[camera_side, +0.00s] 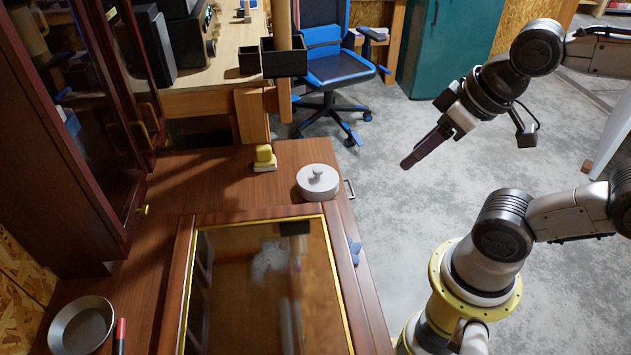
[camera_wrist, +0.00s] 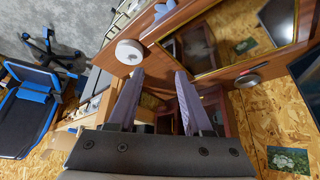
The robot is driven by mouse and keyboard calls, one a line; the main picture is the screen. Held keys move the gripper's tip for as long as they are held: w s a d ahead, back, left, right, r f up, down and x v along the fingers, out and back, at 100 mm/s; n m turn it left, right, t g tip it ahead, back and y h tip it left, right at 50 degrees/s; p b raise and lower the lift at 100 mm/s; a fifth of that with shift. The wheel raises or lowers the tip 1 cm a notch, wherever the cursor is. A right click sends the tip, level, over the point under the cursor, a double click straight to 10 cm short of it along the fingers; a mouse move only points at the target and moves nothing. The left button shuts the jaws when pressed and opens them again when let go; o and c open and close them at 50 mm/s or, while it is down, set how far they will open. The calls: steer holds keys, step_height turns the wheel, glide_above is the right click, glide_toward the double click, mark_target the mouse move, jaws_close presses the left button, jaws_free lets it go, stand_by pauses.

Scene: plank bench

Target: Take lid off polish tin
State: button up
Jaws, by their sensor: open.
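The polish tin (camera_side: 318,182) is a round, pale tin with its knobbed lid on. It stands upright on the wooden bench top near its right edge, behind the glass-topped frame. The tin also shows in the wrist view (camera_wrist: 129,52), up and left of my fingers. My gripper (camera_side: 407,164) is open and empty, in the air to the right of the tin, over the floor and apart from the tin. In the wrist view, the two purple-grey fingers of my gripper (camera_wrist: 160,72) are spread with nothing between them.
A gold-edged glass frame (camera_side: 335,265) fills the front of the bench. A yellow-topped block (camera_side: 264,158) stands left of the tin. A metal bowl (camera_side: 82,325) and a red-capped marker (camera_side: 120,335) lie front left, beside a dark cabinet (camera_side: 75,130). A blue chair (camera_side: 325,50) stands behind.

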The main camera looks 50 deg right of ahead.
steer(key=shift+o, duration=0.2)
stand_by(0.3)
steer(key=o, duration=0.3)
